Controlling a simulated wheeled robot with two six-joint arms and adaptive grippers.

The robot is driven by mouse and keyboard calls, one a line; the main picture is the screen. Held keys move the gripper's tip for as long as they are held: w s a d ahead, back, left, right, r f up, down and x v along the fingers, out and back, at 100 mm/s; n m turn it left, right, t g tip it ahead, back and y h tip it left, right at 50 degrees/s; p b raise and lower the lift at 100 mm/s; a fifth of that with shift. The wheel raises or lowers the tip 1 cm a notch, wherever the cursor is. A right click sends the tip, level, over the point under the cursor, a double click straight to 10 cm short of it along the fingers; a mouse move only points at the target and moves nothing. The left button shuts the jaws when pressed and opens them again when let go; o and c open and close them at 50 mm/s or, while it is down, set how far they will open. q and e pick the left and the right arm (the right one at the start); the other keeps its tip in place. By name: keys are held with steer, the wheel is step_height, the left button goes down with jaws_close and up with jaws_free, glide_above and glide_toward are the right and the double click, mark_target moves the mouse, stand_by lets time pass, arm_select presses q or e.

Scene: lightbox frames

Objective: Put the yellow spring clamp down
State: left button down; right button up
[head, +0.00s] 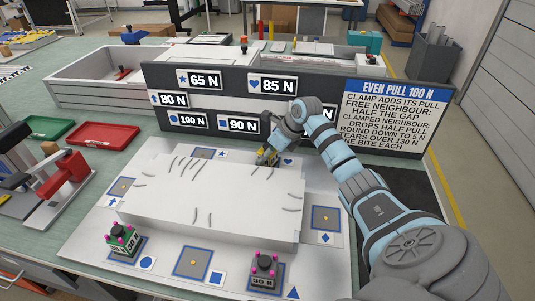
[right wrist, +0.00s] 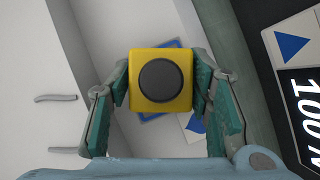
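The yellow spring clamp (right wrist: 183,107) shows in the right wrist view as a yellow block with a round dark knob. My right gripper (right wrist: 160,88) has its fingers on both sides of it, closed on it. A blue-edged pad (right wrist: 172,44) shows partly behind the clamp. In the head view my right gripper (head: 268,153) is at the far edge of the white frame (head: 200,200), near the heart card (head: 288,161). The yellow clamp (head: 262,158) is mostly hidden there. I cannot tell whether it touches the pad. My left gripper is not in view.
A green 30 N clamp (head: 122,238) stands at the front left corner and a dark 50 N clamp (head: 265,268) at the front right. Bare pads (head: 193,262) and (head: 325,218) lie around the frame. A sign board (head: 225,105) stands close behind; a red press (head: 68,165) is left.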

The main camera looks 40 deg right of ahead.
steer(key=shift+o, duration=0.8)
steer(key=shift+r, duration=0.25)
steer(key=v, duration=1.2)
steer(key=shift+p, duration=0.4)
steer(key=shift+f, duration=0.1)
